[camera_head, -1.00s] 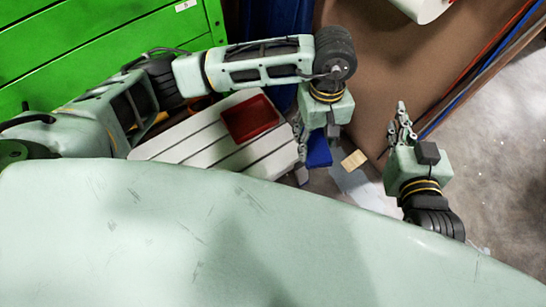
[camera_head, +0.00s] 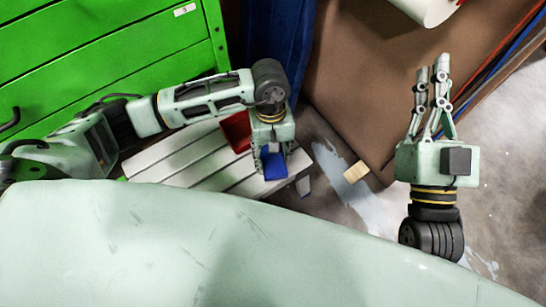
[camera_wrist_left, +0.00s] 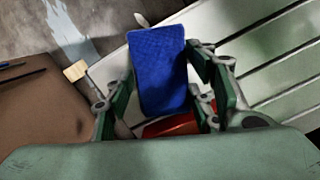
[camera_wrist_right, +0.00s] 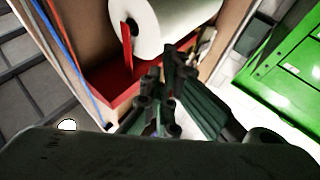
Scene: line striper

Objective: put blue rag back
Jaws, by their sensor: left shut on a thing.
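The blue rag (camera_head: 273,164) is a folded block in my left gripper (camera_head: 272,152), above the right part of the white slatted bench top (camera_head: 190,150). In the left wrist view the rag (camera_wrist_left: 160,65) stands lengthwise between the two fingers of the left gripper (camera_wrist_left: 168,90). Whether it touches the bench I cannot tell. The red tray (camera_head: 236,131) on the bench is partly hidden by my left arm; a red edge (camera_wrist_left: 168,126) shows below the rag in the left wrist view. My right gripper (camera_head: 432,66) is raised over the brown board, with nothing seen in it.
Green drawers (camera_head: 100,60) stand at the left, a blue cabinet (camera_head: 272,35) behind the bench. A brown board (camera_head: 360,80) leans at the right. A white paper roll (camera_wrist_right: 165,25) is near my right gripper. A small yellowish block (camera_head: 355,172) lies by the board.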

